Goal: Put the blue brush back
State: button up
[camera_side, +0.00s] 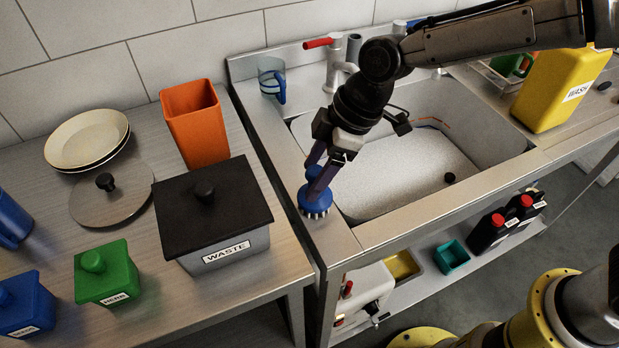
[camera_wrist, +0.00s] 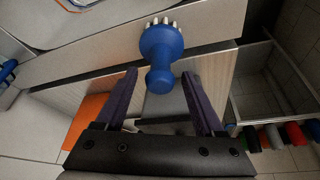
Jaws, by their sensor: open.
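The blue brush (camera_side: 314,202) has a round head with pale bristles and a short knob handle. In the side view it is at the left front corner of the sink's steel rim, bristles down. It also shows in the wrist view (camera_wrist: 161,45), its handle pointing toward my gripper. My gripper (camera_side: 317,178) is at the brush, with its fingers pointing down around the handle. In the wrist view my gripper (camera_wrist: 160,76) is open, one finger on each side of the handle end, with gaps visible. The fingers partly hide the handle in the side view.
The sink basin (camera_side: 400,180) lies right of the brush. A clear cup with a blue handle (camera_side: 271,80) and a red-handled tap (camera_side: 335,65) stand behind. The dark-lidded WASTE box (camera_side: 225,250) and orange bin (camera_side: 195,122) stand on the left counter (camera_side: 150,250).

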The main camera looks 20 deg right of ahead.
jog(key=v, duration=0.9)
jog(key=shift+d+r, duration=0.15)
jog(key=shift+r, duration=0.05)
jog(key=s+d+r+m+t+h, duration=0.1)
jog(key=s+d+r+m, duration=0.15)
jog(key=d, duration=0.55)
jog(key=s+d+r+m+t, duration=0.1)
jog(key=s+d+r+m, duration=0.2)
jog(key=d, duration=0.5)
jog(key=s+d+f+m+t+h, duration=0.1)
jog(key=s+d+f+m, duration=0.1)
jog(key=s+d+m, duration=0.2)
jog(key=s+d+f+m+t+h, duration=0.1)
jog(key=s+d+m, duration=0.3)
jog(key=s+d, duration=0.4)
jog(key=s+f+h, duration=0.1)
jog(key=s, duration=0.2)
jog(key=shift+f, duration=0.35)
jog(key=shift+d, duration=0.1)
